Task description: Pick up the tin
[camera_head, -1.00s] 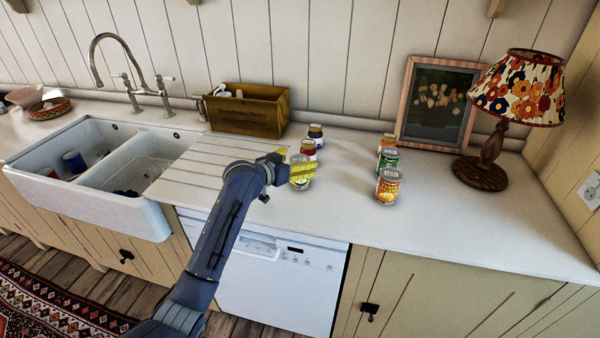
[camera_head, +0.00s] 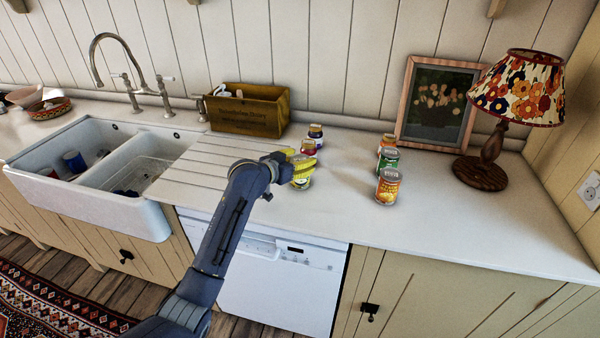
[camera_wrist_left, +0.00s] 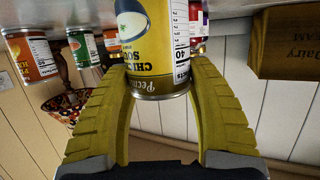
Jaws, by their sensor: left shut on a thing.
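A yellow tin with a white-and-yellow label (camera_head: 301,183) stands at the front of a short row of containers on the white counter. In the left wrist view the tin (camera_wrist_left: 157,50) is between the two yellow fingers, large and close. My left gripper (camera_head: 299,166) is shut on the tin, its fingers on either side of it. The same gripper (camera_wrist_left: 160,95) shows in the left wrist view. Fingers hide part of the tin in the head view; I cannot tell whether it is off the counter. My right gripper is not in view.
Behind the held tin stand a red-labelled jar (camera_head: 309,147) and a dark jar (camera_head: 316,133). To the right are an orange tin (camera_head: 388,186), a green tin (camera_head: 387,162) and another orange one. A wooden box (camera_head: 248,112), lamp (camera_head: 492,155) and picture frame (camera_head: 437,100) stand farther back.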

